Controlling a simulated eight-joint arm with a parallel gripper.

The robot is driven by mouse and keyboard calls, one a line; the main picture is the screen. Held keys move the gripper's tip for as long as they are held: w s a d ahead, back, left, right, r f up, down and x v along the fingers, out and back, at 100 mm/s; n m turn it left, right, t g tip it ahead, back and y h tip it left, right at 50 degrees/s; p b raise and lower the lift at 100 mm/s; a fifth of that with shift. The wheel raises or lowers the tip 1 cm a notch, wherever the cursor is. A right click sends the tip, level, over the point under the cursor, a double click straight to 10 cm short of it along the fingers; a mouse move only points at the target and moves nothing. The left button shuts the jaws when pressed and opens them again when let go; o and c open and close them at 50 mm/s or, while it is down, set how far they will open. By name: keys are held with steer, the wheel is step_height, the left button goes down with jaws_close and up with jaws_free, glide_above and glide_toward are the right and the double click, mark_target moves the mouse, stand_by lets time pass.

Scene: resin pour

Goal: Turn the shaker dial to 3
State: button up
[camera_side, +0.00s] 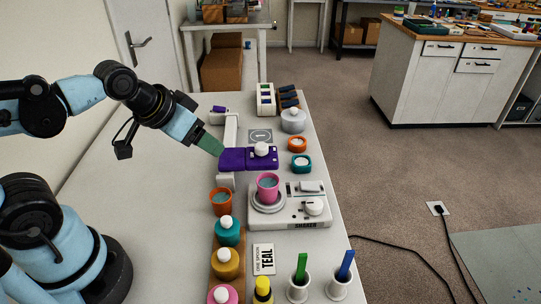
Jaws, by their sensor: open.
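The white shaker (295,220) stands on the near half of the bench, with its name on the front edge. Its round white dial (314,208) is on the right part of its top; the setting is too small to read. A pink cup (268,186) with bluish contents stands on the shaker's round plate (267,207). My gripper (222,152) is open, with green fingers pointing down and right. It is at the left end of a purple block (234,160), well away from the dial; I cannot tell whether it touches the block.
A white round knob (261,149) is on the purple block. An orange cup (221,204) and several lidded jars (228,234) line the left. A TEAL card (264,259) and white holders (300,289) stand in front.

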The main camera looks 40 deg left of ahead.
steer(key=w+d+r+g, duration=0.4)
steer(key=w+d, duration=0.3)
steer(key=d, duration=0.2)
steer(key=g, duration=0.3)
glide_above(314, 203)
step_height(314, 203, down, 3)
step_height(314, 203, down, 12)
steer(key=shift+r, duration=0.2)
steer(key=c, duration=1)
steer(key=shift+c, duration=0.2)
